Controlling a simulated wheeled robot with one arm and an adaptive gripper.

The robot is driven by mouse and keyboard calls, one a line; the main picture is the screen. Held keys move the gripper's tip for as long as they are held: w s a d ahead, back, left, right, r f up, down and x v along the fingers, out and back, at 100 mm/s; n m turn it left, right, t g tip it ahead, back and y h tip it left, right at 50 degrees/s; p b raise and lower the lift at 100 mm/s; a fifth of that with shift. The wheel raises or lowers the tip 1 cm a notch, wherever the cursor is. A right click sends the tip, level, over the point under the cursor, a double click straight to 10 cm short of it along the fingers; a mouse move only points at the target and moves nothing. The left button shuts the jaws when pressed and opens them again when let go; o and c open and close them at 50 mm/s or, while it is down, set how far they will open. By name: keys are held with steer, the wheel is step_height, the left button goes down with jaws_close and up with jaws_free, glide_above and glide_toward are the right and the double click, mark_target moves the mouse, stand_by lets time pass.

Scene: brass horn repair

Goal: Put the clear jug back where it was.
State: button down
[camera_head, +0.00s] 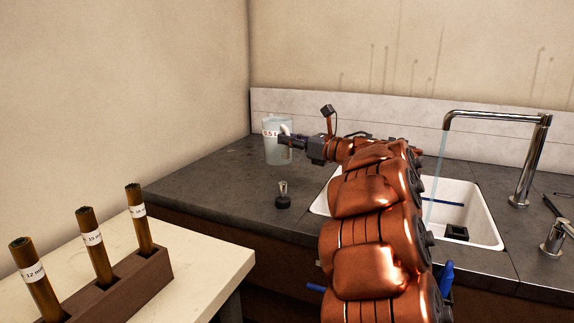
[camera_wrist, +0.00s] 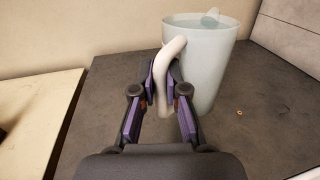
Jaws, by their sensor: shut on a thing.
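The clear jug (camera_head: 274,152) is at the back left of the dark counter, near the wall corner. It is upright, with a red-marked white label reading about 0.5 L. In the wrist view the jug (camera_wrist: 208,62) is a pale, see-through cup with a white handle (camera_wrist: 164,88). My gripper (camera_head: 287,141) reaches it from the right. Its fingers (camera_wrist: 164,82) are shut on the handle. The jug's base seems to be on or very close to the counter; I cannot tell if it touches.
Water runs from the tap (camera_head: 500,117) into the white sink (camera_head: 470,213). A small dark-based metal piece (camera_head: 283,198) stands on the counter (camera_head: 220,192) in front of the jug. A brown rack (camera_head: 130,290) with labelled tubes stands on the pale table (camera_head: 205,270) at left.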

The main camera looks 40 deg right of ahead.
steer(key=shift+f, duration=2.65)
steer(key=c, duration=1.2)
jaws_free()
steer(key=shift+s+f, duration=0.1)
steer(key=v, duration=1.1)
steer(key=shift+s+b, duration=0.35)
steer(key=shift+s, duration=0.05)
steer(key=shift+d, duration=0.15)
